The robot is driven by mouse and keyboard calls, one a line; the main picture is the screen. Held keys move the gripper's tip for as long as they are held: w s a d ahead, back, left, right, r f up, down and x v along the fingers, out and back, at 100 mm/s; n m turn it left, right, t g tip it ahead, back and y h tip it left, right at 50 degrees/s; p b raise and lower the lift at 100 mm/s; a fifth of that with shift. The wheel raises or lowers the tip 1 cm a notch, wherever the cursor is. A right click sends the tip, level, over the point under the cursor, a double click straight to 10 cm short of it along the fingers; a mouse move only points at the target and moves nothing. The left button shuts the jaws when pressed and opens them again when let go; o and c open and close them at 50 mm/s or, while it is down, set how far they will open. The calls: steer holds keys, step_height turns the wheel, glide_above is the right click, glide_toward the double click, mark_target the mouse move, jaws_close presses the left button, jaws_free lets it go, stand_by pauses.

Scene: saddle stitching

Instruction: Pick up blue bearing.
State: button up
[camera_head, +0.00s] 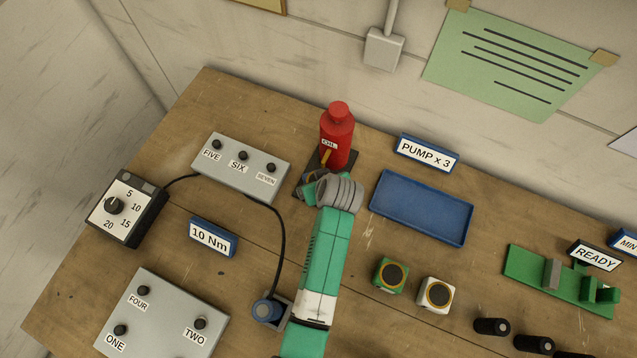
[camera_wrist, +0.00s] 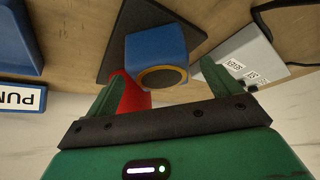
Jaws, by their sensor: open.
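The blue bearing (camera_wrist: 157,50), a blue block with a dark round face and an orange ring, shows in the wrist view between the fingertips of my gripper (camera_wrist: 163,72). The green fingers are open, one on each side of it; I cannot tell whether they touch it. A dark pad (camera_wrist: 115,40) lies behind the bearing; whether it rests there is unclear. In the head view my gripper (camera_head: 310,184) is beside the red bottle, mostly hidden by my wrist, and the blue bearing is not clearly seen.
The red bottle (camera_head: 337,136) stands close beyond my gripper. A blue tray (camera_head: 421,208) lies empty to the right. A green bearing (camera_head: 391,275) and a white bearing (camera_head: 437,293) sit nearer. A grey button box (camera_head: 241,168) and its cable (camera_head: 281,225) are to the left.

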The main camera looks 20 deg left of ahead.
steer(key=x, duration=0.3)
steer(key=shift+f, duration=0.1)
steer(key=c, duration=1.4)
steer(key=shift+r, duration=0.4)
steer(key=s+d, duration=1.2)
steer(key=shift+s+d+r+b, duration=0.3)
steer(key=shift+s+d+r, duration=0.05)
steer(key=shift+r, duration=0.05)
